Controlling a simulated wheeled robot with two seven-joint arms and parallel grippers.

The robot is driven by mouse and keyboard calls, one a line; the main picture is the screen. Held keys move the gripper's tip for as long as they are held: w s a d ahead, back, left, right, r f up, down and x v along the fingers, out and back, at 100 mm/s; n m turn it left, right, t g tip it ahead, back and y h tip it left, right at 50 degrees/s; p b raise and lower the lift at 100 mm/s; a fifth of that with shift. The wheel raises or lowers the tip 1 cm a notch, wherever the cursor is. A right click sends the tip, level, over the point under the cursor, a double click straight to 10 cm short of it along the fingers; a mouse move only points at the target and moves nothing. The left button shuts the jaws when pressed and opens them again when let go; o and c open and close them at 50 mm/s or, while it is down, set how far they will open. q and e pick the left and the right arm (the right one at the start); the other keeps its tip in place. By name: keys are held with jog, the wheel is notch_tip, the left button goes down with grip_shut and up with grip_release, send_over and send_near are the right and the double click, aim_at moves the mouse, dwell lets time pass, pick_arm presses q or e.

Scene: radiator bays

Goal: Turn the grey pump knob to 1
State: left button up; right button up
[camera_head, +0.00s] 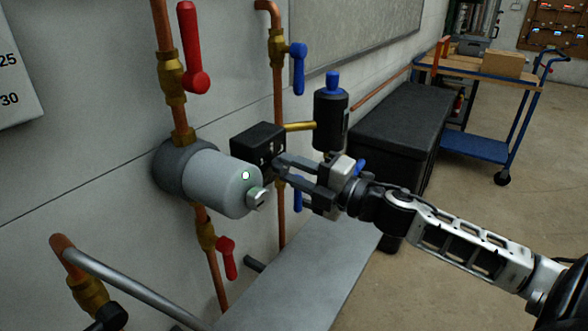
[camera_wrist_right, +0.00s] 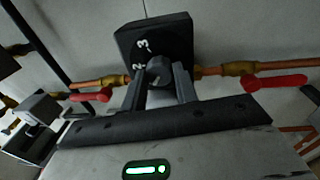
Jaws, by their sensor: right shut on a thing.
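The grey pump (camera_head: 215,182) is a cylinder mounted on the copper pipe at the wall, with a small green light on its end. A black control box (camera_head: 250,138) sits beside it. In the right wrist view the box face (camera_wrist_right: 130,42) shows the numbers 3 and 2; a 1 is not visible. A round grey knob (camera_wrist_right: 158,73) on that face is between the fingers of my right gripper (camera_wrist_right: 160,88). My right gripper (camera_head: 281,171) is shut on the knob and hides it in the head view. I cannot tell where the knob points. My left gripper is out of view.
Red valve handles (camera_head: 192,65) sit above and below the pump. Blue handles (camera_head: 298,68) are on the pipe behind. A black cylinder with a blue cap (camera_head: 331,110) stands close to my right gripper. A black chest (camera_head: 395,120) and blue cart (camera_head: 475,148) are further right.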

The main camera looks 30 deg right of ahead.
jog(key=shift+n, duration=0.6)
jog(key=o, duration=1)
jog(key=shift+s, duration=0.1)
jog(key=v, duration=1.5)
jog(key=shift+s+d, duration=0.25)
jog(key=shift+s, duration=0.05)
jog(key=shift+f, duration=0.1)
